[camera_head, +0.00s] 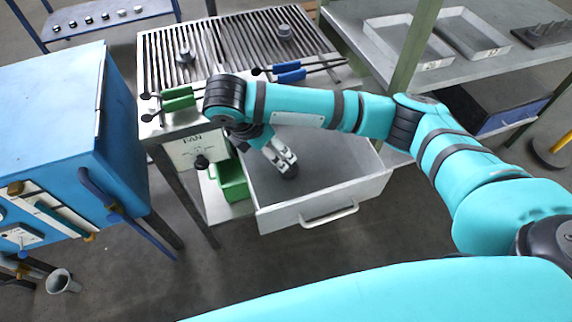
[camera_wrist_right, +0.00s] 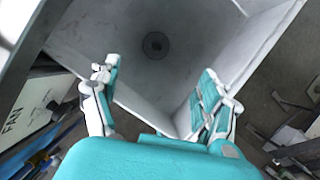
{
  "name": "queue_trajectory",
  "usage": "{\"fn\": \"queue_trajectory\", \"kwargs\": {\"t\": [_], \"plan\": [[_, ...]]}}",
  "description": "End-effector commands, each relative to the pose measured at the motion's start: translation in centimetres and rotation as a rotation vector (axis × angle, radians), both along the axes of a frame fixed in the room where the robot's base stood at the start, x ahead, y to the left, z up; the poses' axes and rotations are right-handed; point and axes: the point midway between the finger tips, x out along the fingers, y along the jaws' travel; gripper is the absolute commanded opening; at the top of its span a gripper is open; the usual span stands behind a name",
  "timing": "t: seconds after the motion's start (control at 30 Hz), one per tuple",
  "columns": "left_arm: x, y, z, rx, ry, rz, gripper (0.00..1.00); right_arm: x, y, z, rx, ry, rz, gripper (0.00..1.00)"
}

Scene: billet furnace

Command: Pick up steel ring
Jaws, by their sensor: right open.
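A small dark ring (camera_wrist_right: 155,45) lies flat on the floor of the open grey drawer, which shows in the right wrist view (camera_wrist_right: 95,35) and in the head view (camera_head: 330,205). My right gripper (camera_head: 285,160) points down into the drawer. In the right wrist view its two fingers (camera_wrist_right: 155,95) stand wide apart with nothing between them, and the ring shows beyond them, apart from both. In the head view the gripper mostly hides the ring. My left gripper is not in view.
A slatted grill table (camera_head: 225,50) with green-handled (camera_head: 178,97) and blue-handled (camera_head: 290,75) tongs stands above the drawer. A green bin (camera_head: 232,180) is left of the drawer. A blue furnace (camera_head: 60,120) stands at left. Shallow trays (camera_head: 470,35) lie on a shelf at right.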

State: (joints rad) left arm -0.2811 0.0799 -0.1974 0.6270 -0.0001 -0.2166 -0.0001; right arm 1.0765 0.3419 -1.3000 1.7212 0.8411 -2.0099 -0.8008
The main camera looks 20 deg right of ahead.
Motion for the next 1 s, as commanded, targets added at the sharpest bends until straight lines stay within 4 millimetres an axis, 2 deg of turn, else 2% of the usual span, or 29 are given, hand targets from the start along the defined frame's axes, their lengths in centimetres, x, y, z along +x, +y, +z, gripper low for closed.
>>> {"fn": "queue_trajectory", "kwargs": {"t": [0.03,0.1,0.2,0.3,0.4,0.5,0.6,0.77,0.9,1.0], "plan": [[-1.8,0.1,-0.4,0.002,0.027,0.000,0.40,0.1,-0.5,-1.3,-0.001,0.003,-0.005,0.78],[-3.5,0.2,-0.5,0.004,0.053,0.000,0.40,0.4,-1.1,-2.8,-0.002,0.002,-0.004,0.78],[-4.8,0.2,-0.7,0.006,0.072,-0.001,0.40,0.8,-1.9,-4.8,-0.002,0.001,-0.004,0.78],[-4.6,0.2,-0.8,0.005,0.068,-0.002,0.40,1.1,-2.5,-6.6,-0.001,0.001,-0.005,0.78],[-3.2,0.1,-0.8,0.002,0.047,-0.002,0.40,1.4,-2.9,-7.9,0.001,-0.001,-0.003,0.78],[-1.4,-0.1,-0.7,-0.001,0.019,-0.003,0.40,1.5,-3.2,-8.7,0.001,-0.002,-0.002,0.78],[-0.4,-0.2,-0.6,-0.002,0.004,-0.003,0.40,1.6,-3.3,-9.1,0.002,-0.001,-0.002,0.78],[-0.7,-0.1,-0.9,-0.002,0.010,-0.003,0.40,2.1,-3.7,-11.1,0.001,0.001,-0.004,0.78],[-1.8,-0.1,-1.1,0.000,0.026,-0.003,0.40,2.5,-4.3,-13.0,0.000,-0.001,-0.003,0.78],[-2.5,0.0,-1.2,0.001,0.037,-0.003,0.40,2.7,-4.6,-13.7,0.002,-0.002,-0.001,0.78]]}}
